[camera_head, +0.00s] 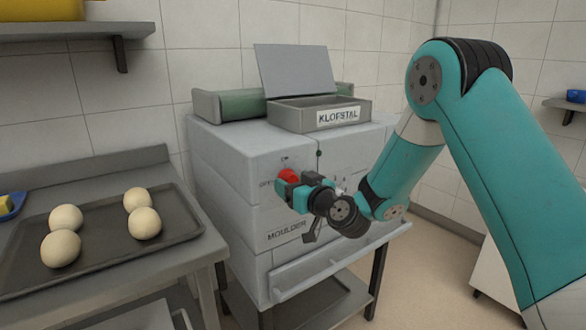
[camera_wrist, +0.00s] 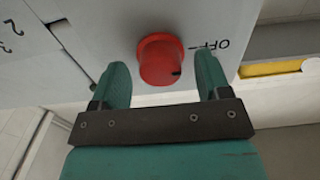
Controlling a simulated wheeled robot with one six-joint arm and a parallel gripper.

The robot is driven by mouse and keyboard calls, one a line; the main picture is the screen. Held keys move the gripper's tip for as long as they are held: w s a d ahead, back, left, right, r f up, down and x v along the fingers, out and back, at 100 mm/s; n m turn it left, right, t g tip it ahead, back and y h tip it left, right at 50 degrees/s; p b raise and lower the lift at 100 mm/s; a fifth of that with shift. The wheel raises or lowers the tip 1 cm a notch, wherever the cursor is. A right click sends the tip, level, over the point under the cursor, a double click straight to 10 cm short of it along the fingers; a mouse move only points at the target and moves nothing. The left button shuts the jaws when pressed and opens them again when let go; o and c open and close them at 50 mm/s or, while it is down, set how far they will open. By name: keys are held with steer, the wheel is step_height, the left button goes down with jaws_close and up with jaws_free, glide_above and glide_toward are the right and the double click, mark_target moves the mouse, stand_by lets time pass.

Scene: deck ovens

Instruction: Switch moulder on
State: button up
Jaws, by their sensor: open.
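The moulder (camera_head: 235,160) is a pale grey cabinet marked MOULDER in the head view. A red round knob (camera_head: 288,175) sits on its front, with an OFF label to its left and a small label above. In the wrist view the red knob (camera_wrist: 160,60) shows a dark mark on its right side, facing the upside-down OFF label. My gripper (camera_head: 293,187) is open at the knob, partly hiding it in the head view. In the wrist view my gripper's (camera_wrist: 162,75) two teal fingers stand on either side of the knob, with visible gaps.
A grey box labelled KLOFSTAL (camera_head: 337,117) and a green roller (camera_head: 243,105) are on top of the moulder. At left, a dark tray (camera_head: 110,255) with several dough balls lies on a metal table (camera_head: 205,250). A wall shelf (camera_head: 105,29) is above. Floor shows at right.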

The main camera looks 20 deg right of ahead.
steer(key=shift+w+a, duration=0.15)
steer(key=shift+w, duration=0.2)
steer(key=c, duration=0.9)
